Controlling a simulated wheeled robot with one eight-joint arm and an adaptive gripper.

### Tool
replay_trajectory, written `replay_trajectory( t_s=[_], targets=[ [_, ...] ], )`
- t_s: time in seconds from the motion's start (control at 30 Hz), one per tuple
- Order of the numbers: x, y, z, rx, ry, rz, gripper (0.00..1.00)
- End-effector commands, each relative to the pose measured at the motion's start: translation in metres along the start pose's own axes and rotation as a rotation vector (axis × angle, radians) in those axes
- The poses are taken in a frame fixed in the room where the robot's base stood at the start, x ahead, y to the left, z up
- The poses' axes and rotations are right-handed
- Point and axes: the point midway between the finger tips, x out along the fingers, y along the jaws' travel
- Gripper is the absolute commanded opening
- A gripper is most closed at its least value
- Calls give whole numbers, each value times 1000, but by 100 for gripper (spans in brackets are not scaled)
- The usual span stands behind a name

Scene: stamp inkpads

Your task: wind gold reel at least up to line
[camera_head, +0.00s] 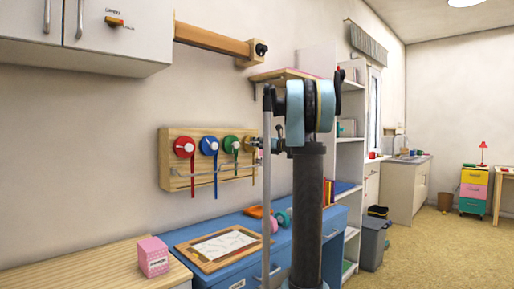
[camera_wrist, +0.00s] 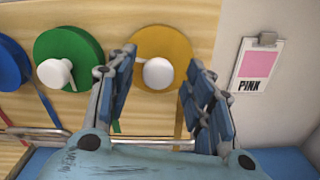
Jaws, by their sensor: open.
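The gold reel (camera_wrist: 176,43) is on the wooden board (camera_wrist: 218,30), with a white knob (camera_wrist: 158,73) at its front. A gold strap (camera_wrist: 179,122) hangs from it, partly hidden behind my gripper. My gripper (camera_wrist: 159,61) is open, with one finger to the left of the knob and one to the right. I cannot tell how near the fingers are to the knob in depth. A metal rail (camera_wrist: 150,139) runs across below the reels.
The green reel (camera_wrist: 66,50) with its own white knob is just left of my gripper. The blue reel (camera_head: 209,146) and red reel (camera_head: 184,147) are farther left. A pink card (camera_wrist: 255,64) hangs at right. The blue desk (camera_head: 190,234) below holds a framed sheet (camera_head: 222,245).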

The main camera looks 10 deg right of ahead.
Motion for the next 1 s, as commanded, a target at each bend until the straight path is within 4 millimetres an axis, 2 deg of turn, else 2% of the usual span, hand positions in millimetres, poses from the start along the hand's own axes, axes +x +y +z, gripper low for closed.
replay_trajectory(
  t_s=[0.17, 0.47, 0.67, 1.0],
  targets=[
    [12, 0, 0, 0, 0, 1, 48],
    [13, 0, 0, 0, 0, 0, 48],
    [13, 0, 0, 0, 0, 0, 5],
    [13, 0, 0, -26, 0, -1, 5]
  ],
)
